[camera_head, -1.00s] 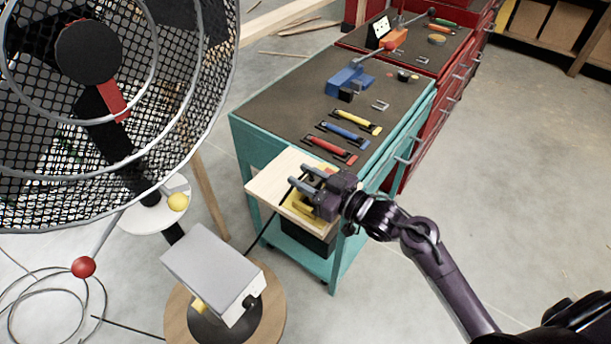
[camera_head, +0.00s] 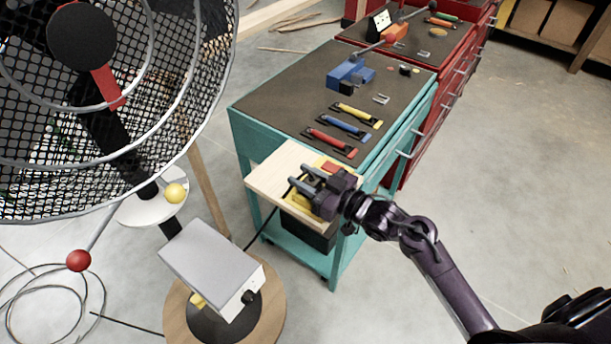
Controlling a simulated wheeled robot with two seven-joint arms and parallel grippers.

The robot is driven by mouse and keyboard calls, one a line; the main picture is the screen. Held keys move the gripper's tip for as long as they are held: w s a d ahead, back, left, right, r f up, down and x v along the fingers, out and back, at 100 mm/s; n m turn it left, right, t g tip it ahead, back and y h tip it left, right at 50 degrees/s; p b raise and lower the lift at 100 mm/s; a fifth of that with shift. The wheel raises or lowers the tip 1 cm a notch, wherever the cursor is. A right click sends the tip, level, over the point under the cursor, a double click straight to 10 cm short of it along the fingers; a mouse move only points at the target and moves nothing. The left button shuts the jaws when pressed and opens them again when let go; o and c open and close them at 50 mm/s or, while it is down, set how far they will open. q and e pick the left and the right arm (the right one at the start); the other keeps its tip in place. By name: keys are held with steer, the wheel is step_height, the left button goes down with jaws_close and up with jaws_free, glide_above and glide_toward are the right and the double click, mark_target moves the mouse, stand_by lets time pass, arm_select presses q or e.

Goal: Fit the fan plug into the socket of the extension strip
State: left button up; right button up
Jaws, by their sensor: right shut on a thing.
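My right gripper (camera_head: 299,179) is over the light wooden board (camera_head: 266,180) at the near end of the teal bench. Its fingers are closed on a small dark piece, apparently the fan plug, mostly hidden by the fingers. A black cord (camera_head: 262,228) runs from there down past the board's edge. The yellow extension strip (camera_head: 322,163) with a red part lies on the board, partly covered by the gripper. Its socket holes cannot be made out, nor whether the plug touches them. The large fan (camera_head: 150,90) stands at the left. My left gripper is not in view.
The teal bench top (camera_head: 290,100) holds red, blue and yellow handled tools and a blue vise (camera_head: 348,75). Coiled cable (camera_head: 45,305) lies on the floor at left. The right floor is open.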

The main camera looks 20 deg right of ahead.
mark_target(319, 187)
steer(key=shift+f, duration=0.15)
steer(key=o, duration=1.2)
steer(key=shift+c, duration=0.2)
steer(key=b+v, duration=0.1)
steer(key=v, duration=0.5)
steer(key=shift+s+d+f, duration=0.15)
steer(key=shift+s+d, duration=0.1)
steer(key=shift+s, duration=0.1)
steer(key=shift+s+d, duration=0.3)
steer(key=shift+s, duration=0.1)
steer(key=shift+d, duration=0.1)
